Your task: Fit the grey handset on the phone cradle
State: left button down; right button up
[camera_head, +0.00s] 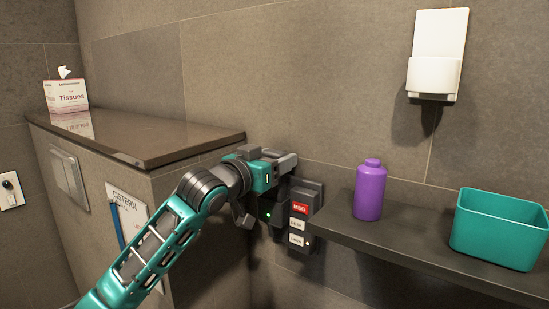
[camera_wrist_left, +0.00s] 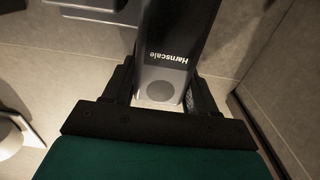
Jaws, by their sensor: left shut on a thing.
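My left gripper (camera_head: 276,168) reaches in from the left, in front of the wall phone cradle (camera_head: 303,216). In the left wrist view its two dark fingers lie either side of the grey handset (camera_wrist_left: 177,40), shut on it. In the head view the handset is largely hidden by the gripper and hard to tell from the grey gripper parts. The cradle is dark grey, with a red MSG label and pale buttons, and is partly covered by the arm. The right gripper is not in view.
A dark shelf (camera_head: 420,262) right of the cradle holds a purple bottle (camera_head: 369,191) and a teal bin (camera_head: 497,232). A brown cistern ledge (camera_head: 150,137) stands left, with a tissue box (camera_head: 66,96). A white dispenser (camera_head: 436,58) hangs above the shelf.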

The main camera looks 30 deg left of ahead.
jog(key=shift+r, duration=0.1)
pick_arm(q)
jog(key=shift+c, duration=1.2)
grip_release()
jog(key=shift+s, duration=0.1)
pick_arm(e)
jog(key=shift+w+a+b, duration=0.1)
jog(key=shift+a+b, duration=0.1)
jog(key=shift+b, duration=0.2)
pick_arm(q)
jog(key=s+a, duration=0.1)
jog(key=s, duration=1.1)
jog(key=shift+s+a, duration=0.3)
jog(key=shift+a, duration=0.1)
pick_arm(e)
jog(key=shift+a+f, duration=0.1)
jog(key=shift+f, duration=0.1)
